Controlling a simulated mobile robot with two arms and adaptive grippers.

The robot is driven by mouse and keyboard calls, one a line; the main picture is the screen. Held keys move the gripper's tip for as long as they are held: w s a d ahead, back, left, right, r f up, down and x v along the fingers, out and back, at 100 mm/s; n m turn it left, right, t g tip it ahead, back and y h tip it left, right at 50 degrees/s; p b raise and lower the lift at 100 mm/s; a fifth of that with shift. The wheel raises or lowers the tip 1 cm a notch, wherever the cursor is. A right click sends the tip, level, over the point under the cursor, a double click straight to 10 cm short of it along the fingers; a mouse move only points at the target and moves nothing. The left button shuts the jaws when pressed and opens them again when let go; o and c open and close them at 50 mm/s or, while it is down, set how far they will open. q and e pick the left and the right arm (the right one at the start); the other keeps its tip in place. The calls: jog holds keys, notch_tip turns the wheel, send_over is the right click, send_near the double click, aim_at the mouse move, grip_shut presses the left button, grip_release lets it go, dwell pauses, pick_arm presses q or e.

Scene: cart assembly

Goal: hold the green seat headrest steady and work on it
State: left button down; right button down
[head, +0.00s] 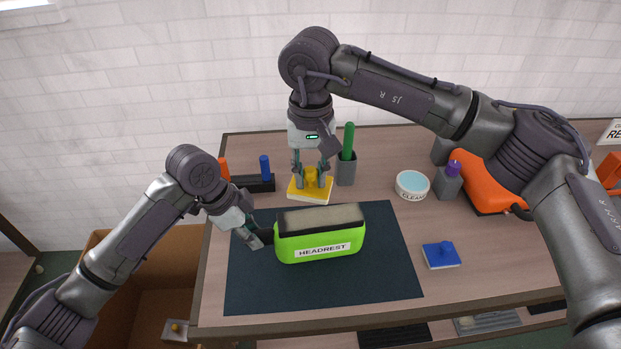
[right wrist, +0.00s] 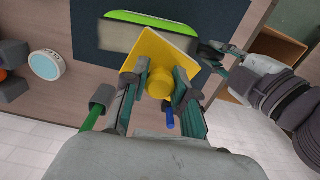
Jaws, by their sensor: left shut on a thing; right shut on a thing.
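The green headrest (head: 345,240) lies on the dark mat, its label facing front and a grey-brown strip along its dark top. It also shows in the right wrist view (right wrist: 120,37), partly hidden by the yellow block. My left gripper (head: 268,234) is shut on the headrest's left end; its fingers also show in the right wrist view (right wrist: 213,52). My right gripper (head: 312,178) points down, shut on the knob of a yellow block with a pale underside (head: 325,187), behind the headrest. The yellow block (right wrist: 180,48) fills the middle of the right wrist view.
The dark mat (head: 385,275) has bare room in front of the headrest. A blue block (head: 441,256) sits right of the mat. Behind are a round labelled tub (head: 412,184), a grey holder (head: 346,172) with a green stick, and a dark rack (head: 255,184) with orange and blue handles.

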dwell(0.3)
pick_arm(q)
jog(key=c, duration=0.9)
grip_release()
jog(key=shift+r, duration=0.1)
